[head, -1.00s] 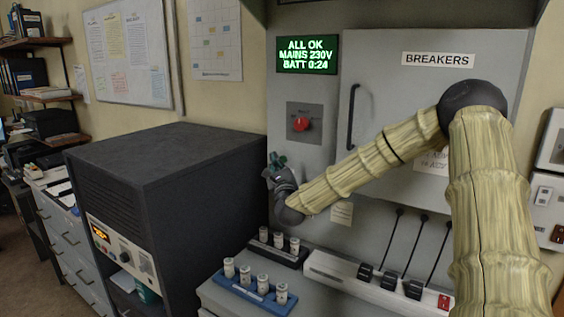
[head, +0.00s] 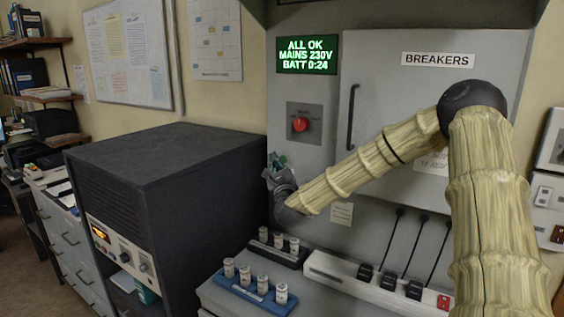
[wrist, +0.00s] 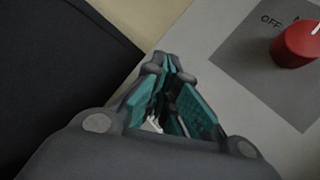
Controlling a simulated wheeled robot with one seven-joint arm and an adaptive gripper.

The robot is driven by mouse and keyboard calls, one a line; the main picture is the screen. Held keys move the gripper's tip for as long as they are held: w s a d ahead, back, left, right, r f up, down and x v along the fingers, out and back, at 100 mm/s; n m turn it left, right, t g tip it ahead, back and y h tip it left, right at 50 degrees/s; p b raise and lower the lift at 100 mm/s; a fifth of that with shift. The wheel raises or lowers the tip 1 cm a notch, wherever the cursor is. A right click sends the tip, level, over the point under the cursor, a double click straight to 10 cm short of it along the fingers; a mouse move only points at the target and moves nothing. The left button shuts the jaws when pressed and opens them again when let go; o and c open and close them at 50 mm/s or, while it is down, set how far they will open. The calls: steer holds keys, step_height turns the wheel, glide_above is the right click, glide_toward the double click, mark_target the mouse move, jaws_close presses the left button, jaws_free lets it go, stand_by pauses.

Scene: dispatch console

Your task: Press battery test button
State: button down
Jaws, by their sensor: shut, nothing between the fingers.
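My gripper (head: 278,160) is shut and empty, its fingertips pointing up in front of the left edge of the grey cabinet (head: 310,110). In the wrist view its teal-padded fingers (wrist: 168,65) meet at their tips, with the panel edge behind them. No battery test button can be made out in either view; it may be hidden behind my gripper or arm. A green display (head: 307,55) reads "ALL OK, MAINS 230V, BATT 0:24". A red rotary knob (head: 300,124) sits on a dark plate right of my gripper; it also shows in the wrist view (wrist: 298,44).
A large dark cabinet (head: 165,165) stands close on the left. Below my gripper are a blue rack (head: 252,292) and a black rack (head: 270,252) of small cylinders. A white power strip (head: 330,268) with plugs lies right. The breaker door has a dark handle (head: 351,116).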

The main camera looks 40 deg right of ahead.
steer(key=shift+w+d+b, duration=0.35)
steer(key=shift+d+b, duration=0.4)
steer(key=shift+b, duration=0.05)
stand_by(1.2)
steer(key=shift+a, duration=0.15)
steer(key=shift+s+a+b, duration=0.3)
steer(key=shift+a+b, duration=0.25)
steer(key=shift+a, duration=0.1)
steer(key=shift+a, duration=0.1)
steer(key=shift+s+a+b, duration=0.35)
steer(key=shift+a+b, duration=0.05)
steer(key=shift+a, duration=0.35)
steer(key=shift+s+a+b, duration=0.3)
steer(key=shift+a+b, duration=0.05)
steer(key=shift+a, duration=0.35)
steer(key=shift+s+a+b, duration=0.35)
steer(key=shift+a+b, duration=0.05)
steer(key=shift+a, duration=0.35)
stand_by(2.9)
